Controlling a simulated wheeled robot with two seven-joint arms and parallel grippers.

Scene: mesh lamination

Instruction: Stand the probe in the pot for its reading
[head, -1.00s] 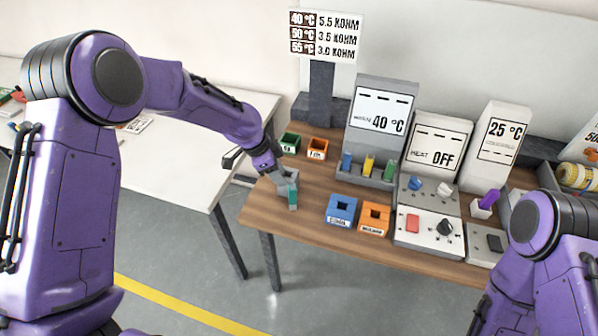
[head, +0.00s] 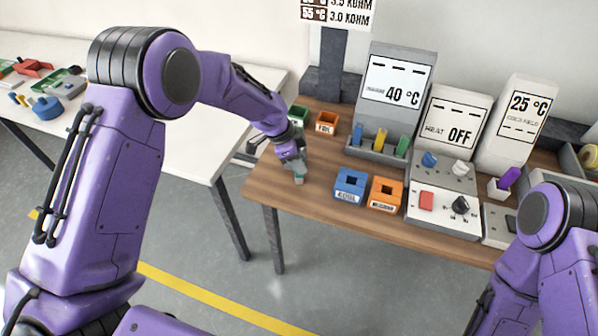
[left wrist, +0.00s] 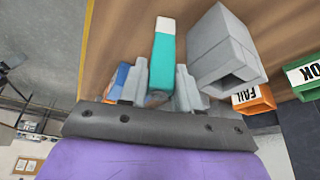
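A teal stick with a white end (left wrist: 164,50), which I take to be the probe, sits between the two fingers of my left gripper (left wrist: 160,88) in the left wrist view. The fingers are close on both sides of it, and its white end points away from the gripper. A grey square hollow block (left wrist: 222,45), perhaps the pot, stands beside it with its open end showing. In the head view my left gripper (head: 297,172) is low over the table's left part and hides most of the stick. My right gripper is out of view.
A blue box (head: 350,184) and an orange box (head: 386,194) stand right of my left gripper. A 40 °C station (head: 398,65) holds several coloured sticks. The wooden table's (head: 320,212) front left is clear.

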